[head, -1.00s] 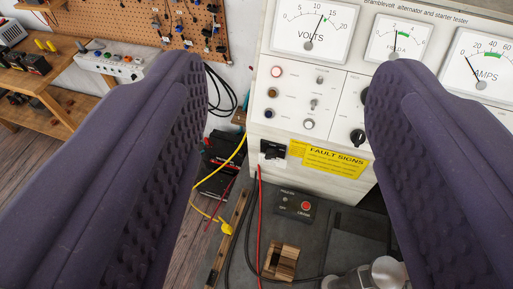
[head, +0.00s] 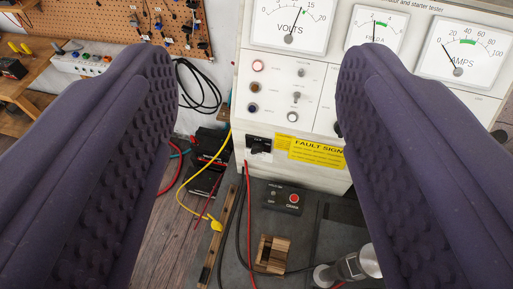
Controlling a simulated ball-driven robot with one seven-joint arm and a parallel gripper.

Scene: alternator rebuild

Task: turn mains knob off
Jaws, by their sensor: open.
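My gripper (head: 258,75) is open and empty, its two dark purple padded fingers spread wide in front of the white tester panel (head: 305,75). A black knob (head: 259,145) sits on a dark plate low at the panel's left, beside the yellow fault-signs label (head: 317,151). It lies between the fingers in the picture, apart from both. I cannot read its lettering, so I cannot tell whether it is the mains knob. Another black knob (head: 338,129) is mostly hidden behind the right finger.
The panel carries a volts dial (head: 291,22) and an amps dial (head: 465,50). Below stand a small box with a red button (head: 283,197), a wooden block (head: 272,254) and a metal part (head: 352,266). Red, yellow and black cables hang or lie left of the panel.

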